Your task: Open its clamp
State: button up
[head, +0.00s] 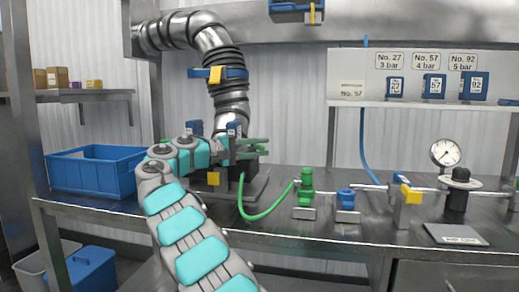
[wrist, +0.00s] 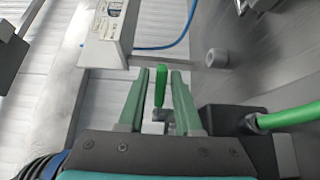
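My gripper (head: 252,147) has green fingers and is at the lower end of the ribbed metal pipe, above the bench. In the wrist view my gripper (wrist: 160,73) is open, with the fingers apart. A green lever (wrist: 159,86) shows between the fingers, with no clear contact on either side. I cannot tell whether it belongs to the clamp. A blue clamp band with a yellow latch (head: 216,74) is around the pipe higher up. A yellow piece (head: 213,178) shows below my wrist, partly hidden by my arm.
A green hose (head: 268,213) runs from below my gripper to a green fitting (head: 306,185). A blue fitting (head: 345,198), a blue-and-yellow clamp (head: 404,189) and a gauge (head: 445,153) stand to the right. A blue bin (head: 95,171) is at left. Numbered blue tags (head: 433,86) hang above.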

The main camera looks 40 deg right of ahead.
jog(key=shift+s+d+n+t, duration=0.1)
jog(key=shift+d+n+t, duration=0.05)
jog(key=shift+n+t, duration=0.55)
